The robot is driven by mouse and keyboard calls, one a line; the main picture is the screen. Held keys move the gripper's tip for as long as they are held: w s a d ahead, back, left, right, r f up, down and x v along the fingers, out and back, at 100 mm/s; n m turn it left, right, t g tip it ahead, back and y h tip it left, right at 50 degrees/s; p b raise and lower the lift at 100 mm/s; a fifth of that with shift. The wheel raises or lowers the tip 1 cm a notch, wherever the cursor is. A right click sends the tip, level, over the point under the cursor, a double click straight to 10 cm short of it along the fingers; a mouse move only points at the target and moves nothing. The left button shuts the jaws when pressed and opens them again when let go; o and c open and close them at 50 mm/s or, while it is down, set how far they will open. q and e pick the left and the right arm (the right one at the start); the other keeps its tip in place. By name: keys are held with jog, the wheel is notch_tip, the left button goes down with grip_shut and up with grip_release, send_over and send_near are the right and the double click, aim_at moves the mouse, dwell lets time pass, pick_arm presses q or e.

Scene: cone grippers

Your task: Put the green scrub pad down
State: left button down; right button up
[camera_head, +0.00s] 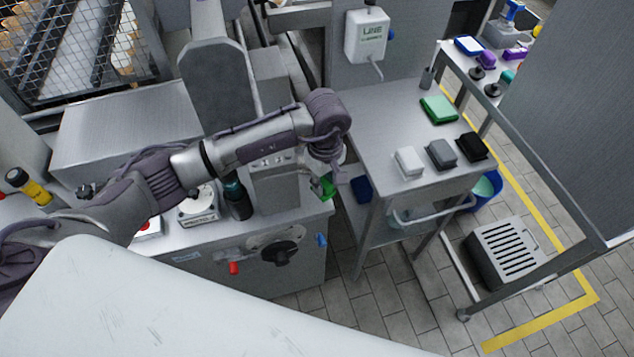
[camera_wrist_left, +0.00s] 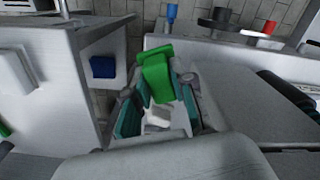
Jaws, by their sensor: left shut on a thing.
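The green scrub pad (camera_wrist_left: 156,76) is between the fingers of my left gripper (camera_wrist_left: 158,100) in the left wrist view. My left gripper is shut on it. In the head view, the pad (camera_head: 327,187) shows partly below my left gripper (camera_head: 332,178), in the air at the gap between the machine bench and the steel cart. The arm hides some of the gripper there. My right gripper is not in view.
The steel cart (camera_head: 380,125) carries a green cloth-like block (camera_head: 438,109) and white (camera_head: 409,162), grey (camera_head: 441,153) and black (camera_head: 472,147) blocks. A blue block (camera_head: 361,189) lies on its lower shelf. A dark bottle (camera_head: 237,197) stands on the bench. The cart's middle top is clear.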

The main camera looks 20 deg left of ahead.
pick_arm(q)
jog(key=shift+w+a+f, duration=0.8)
jog(key=shift+a+f, duration=0.05)
jog(key=shift+a, duration=0.25)
notch_tip(320, 180, down, 3)
jog(key=shift+f+p, duration=0.15)
jog(key=shift+p, duration=0.75)
jog(key=shift+f, duration=0.35)
jog(key=shift+w+f, duration=0.1)
jog(key=shift+f, duration=0.05)
jog(key=c, duration=1)
grip_release()
